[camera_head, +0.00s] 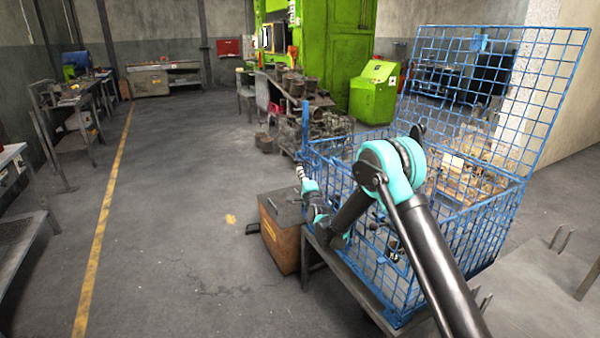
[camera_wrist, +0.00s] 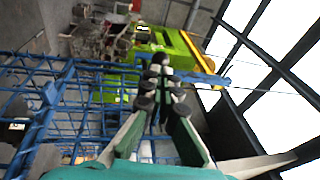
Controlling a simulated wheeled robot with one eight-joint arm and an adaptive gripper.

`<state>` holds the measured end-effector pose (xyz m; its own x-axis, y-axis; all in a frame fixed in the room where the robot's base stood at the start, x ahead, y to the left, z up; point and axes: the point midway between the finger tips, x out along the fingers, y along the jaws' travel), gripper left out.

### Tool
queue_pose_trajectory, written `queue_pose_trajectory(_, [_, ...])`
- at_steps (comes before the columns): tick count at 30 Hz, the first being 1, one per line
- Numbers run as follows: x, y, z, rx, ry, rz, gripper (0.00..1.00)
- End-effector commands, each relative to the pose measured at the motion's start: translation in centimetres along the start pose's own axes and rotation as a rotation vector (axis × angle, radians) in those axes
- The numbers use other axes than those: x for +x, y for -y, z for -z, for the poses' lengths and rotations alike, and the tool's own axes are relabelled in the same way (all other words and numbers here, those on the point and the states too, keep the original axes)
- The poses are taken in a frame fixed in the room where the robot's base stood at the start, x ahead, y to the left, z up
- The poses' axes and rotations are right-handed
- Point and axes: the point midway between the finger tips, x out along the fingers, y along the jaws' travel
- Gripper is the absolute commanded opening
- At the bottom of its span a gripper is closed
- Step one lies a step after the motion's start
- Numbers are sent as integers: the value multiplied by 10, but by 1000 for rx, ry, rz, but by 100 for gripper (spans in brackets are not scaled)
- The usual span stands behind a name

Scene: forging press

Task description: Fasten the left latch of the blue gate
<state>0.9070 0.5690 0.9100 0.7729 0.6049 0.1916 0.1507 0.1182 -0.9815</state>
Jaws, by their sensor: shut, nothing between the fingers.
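The blue wire-mesh cage (camera_head: 478,226) stands on a low metal stand, with a taller mesh panel (camera_head: 560,95) upright at its right. I cannot tell for sure which mesh panel is the gate, and no latch is clearly made out. My gripper (camera_head: 299,171) is at the cage's left end, just outside the mesh and below a blue corner post (camera_head: 305,122). In the wrist view, my gripper (camera_wrist: 160,65) has its fingers together and empty. A blue bar (camera_wrist: 205,77) passes close behind the fingertips; whether they touch is unclear.
A brown box with a dark top (camera_head: 282,228) stands on the floor left of the cage. A cluttered workbench (camera_head: 300,92) and a green press (camera_head: 325,45) are behind. A green control cabinet (camera_head: 375,92) stands beyond the cage.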

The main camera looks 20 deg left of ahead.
Motion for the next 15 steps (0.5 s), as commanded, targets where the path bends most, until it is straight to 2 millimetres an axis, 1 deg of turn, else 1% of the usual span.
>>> queue_pose_trajectory(1, [-9,0,0,1,0,0,0])
queue_pose_trajectory(9, [-57,0,0,0,0,0,0])
queue_pose_trajectory(15, [-87,0,0,1,0,0,0])
